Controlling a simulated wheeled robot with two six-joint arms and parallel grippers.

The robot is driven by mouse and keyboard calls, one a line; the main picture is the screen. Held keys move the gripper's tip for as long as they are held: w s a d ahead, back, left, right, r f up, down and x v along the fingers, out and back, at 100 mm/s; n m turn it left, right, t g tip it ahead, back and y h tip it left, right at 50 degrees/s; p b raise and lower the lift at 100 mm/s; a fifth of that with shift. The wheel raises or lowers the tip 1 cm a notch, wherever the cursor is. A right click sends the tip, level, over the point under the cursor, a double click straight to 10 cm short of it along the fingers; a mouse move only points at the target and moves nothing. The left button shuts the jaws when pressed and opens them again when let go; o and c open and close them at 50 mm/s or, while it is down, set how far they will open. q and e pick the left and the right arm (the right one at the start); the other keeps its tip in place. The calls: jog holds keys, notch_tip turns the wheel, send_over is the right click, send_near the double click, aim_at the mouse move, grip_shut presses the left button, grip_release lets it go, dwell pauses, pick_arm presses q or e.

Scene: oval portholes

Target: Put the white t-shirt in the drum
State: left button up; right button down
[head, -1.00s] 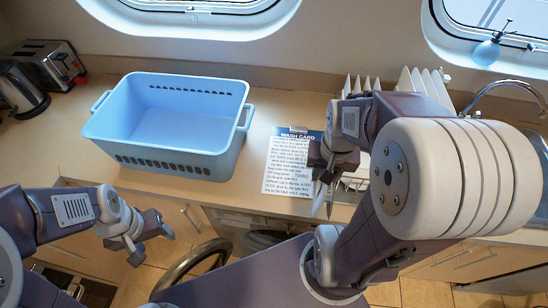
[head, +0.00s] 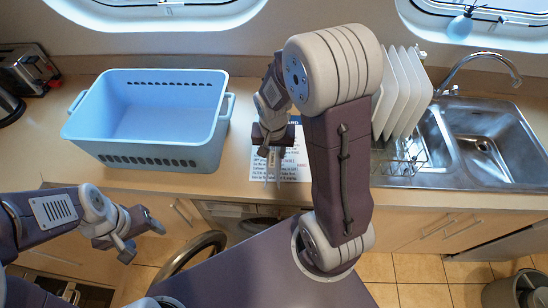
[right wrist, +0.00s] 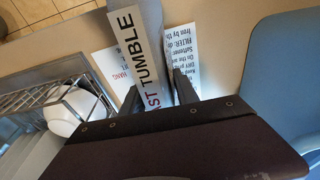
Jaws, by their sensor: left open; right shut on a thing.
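I see no white t-shirt in any view. The washing machine (head: 252,222) sits under the counter, its round door (head: 190,262) swung open. The drum inside is mostly hidden by my own body. My right gripper (head: 270,152) is over the wash card on the counter. It is shut on a thin strip (right wrist: 138,48) with "FAST TUMBLE" lettering, which shows between its fingers (right wrist: 160,92) in the right wrist view. My left gripper (head: 142,237) is open and empty, in front of the counter edge, left of the door.
An empty-looking blue basket (head: 150,120) stands on the counter, left of the wash card (head: 292,165). A dish rack (head: 402,90) with white plates and a sink (head: 485,145) are at the right. A toaster (head: 28,70) is at the far left.

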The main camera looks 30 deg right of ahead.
notch_tip(320, 180, down, 3)
jog(key=shift+s+f, duration=0.1)
jog(key=shift+f, duration=0.05)
jog(key=shift+w+f, duration=0.2)
jog(key=shift+f, duration=0.05)
jog(key=shift+s, duration=0.1)
jog(key=shift+f+b, duration=0.2)
jog(key=shift+b, duration=0.15)
jog(key=c, duration=1)
grip_release()
jog(key=shift+r, duration=0.1)
jog(key=shift+o, duration=0.4)
